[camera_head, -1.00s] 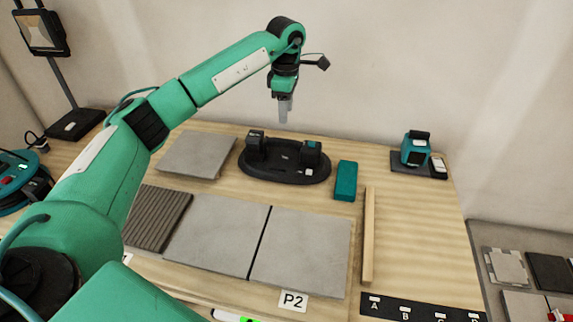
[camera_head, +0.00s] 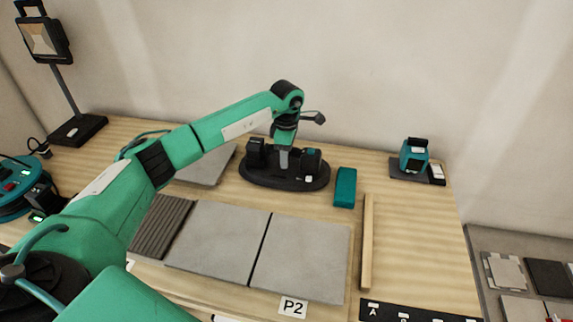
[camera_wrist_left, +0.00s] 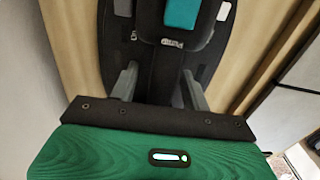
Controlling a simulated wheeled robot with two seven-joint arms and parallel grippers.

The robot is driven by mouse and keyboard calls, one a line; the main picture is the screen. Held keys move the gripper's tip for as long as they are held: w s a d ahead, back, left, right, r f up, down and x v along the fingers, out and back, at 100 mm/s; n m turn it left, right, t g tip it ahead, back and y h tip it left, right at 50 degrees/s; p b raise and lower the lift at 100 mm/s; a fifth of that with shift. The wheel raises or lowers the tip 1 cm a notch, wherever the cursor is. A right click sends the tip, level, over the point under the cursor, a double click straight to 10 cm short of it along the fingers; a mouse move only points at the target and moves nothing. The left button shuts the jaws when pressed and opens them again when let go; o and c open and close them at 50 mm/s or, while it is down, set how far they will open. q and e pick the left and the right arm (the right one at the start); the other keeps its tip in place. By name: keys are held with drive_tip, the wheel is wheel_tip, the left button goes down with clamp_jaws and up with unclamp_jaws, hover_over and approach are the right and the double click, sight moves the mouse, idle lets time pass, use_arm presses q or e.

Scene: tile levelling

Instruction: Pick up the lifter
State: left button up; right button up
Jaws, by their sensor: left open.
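The lifter, as I take it, is the black oval-based device (camera_head: 268,182) with two dark upright posts, at the back of the workbench. In the left wrist view its black body (camera_wrist_left: 88,35) fills the upper middle, with a teal patch on top. My left gripper (camera_head: 284,162) points down over the middle of it, between the two posts. In the left wrist view the two grey fingers (camera_wrist_left: 158,85) are apart, with a dark bar of the device between them in the picture. I cannot tell whether they touch it. My right gripper is out of view.
A teal block (camera_head: 345,187) lies just right of the device. Grey tiles (camera_head: 300,255) lie in front, a loose tile (camera_head: 208,166) behind my forearm. A wooden strip (camera_head: 367,240) and teal tool (camera_head: 414,155) are at right. A lamp (camera_head: 78,128) stands back left.

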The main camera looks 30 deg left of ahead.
use_arm(q)
drive_tip(key=shift+f, duration=0.25)
drive_tip(key=shift+f, duration=0.25)
idle(0.3)
drive_tip(key=shift+c, duration=0.5)
drive_tip(key=shift+r, duration=0.1)
clamp_jaws()
